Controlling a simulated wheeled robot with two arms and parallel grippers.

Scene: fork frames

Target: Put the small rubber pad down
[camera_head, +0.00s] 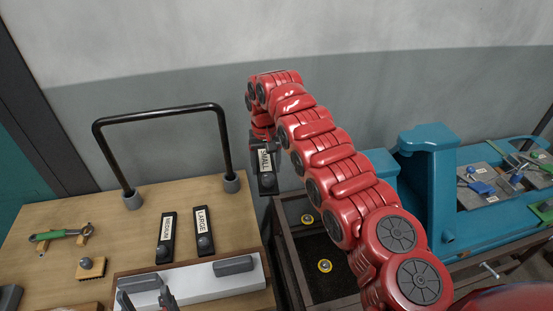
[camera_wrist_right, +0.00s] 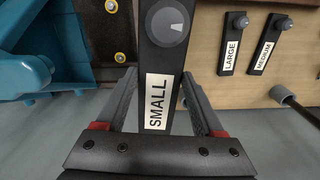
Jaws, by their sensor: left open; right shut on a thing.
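The small rubber pad (camera_head: 266,171) is a black strip with a white SMALL label and a round grey knob. My right gripper (camera_head: 263,147) is shut on it and holds it up beyond the right edge of the wooden board. In the right wrist view the pad (camera_wrist_right: 157,100) lies between the two fingers, label facing the camera. My left gripper (camera_head: 146,298) is open at the bottom edge, over the white-topped block; only its fingertips show. The MEDIUM pad (camera_head: 166,240) and the LARGE pad (camera_head: 203,232) lie side by side on the board.
A dark open tray (camera_head: 318,268) with yellow round pieces lies below and right of the held pad. A black bar frame (camera_head: 160,114) stands at the board's back. A green-handled tool (camera_head: 58,233) lies left. A blue machine (camera_head: 430,180) stands right.

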